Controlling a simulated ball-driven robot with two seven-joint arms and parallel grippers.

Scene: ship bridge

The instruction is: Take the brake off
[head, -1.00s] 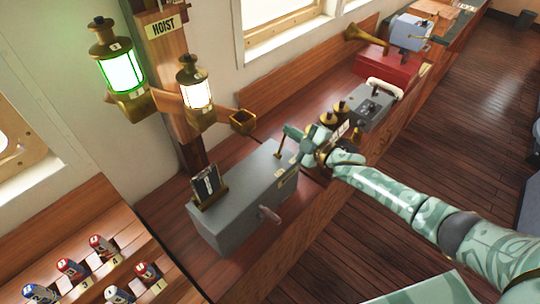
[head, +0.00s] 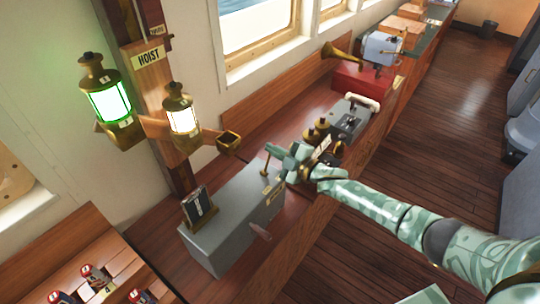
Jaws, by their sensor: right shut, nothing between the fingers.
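A grey box (head: 225,225) stands on the wooden counter, with a small brass lever (head: 265,163) upright at its far right end. Labels on the box are too small to read, so I cannot tell which part is the brake. A pinkish handle (head: 260,231) sticks out of its front side. My right gripper (head: 281,158) is shut and empty, just right of the brass lever's top. I cannot tell whether it touches the lever. My left gripper is out of view.
A post marked HOIST (head: 150,57) carries a green-lit lantern (head: 110,103) and a white-lit lantern (head: 183,120). Brass knobs (head: 318,132), a grey unit (head: 349,118) and a red box (head: 362,80) lie beyond my gripper. The floor at right is clear.

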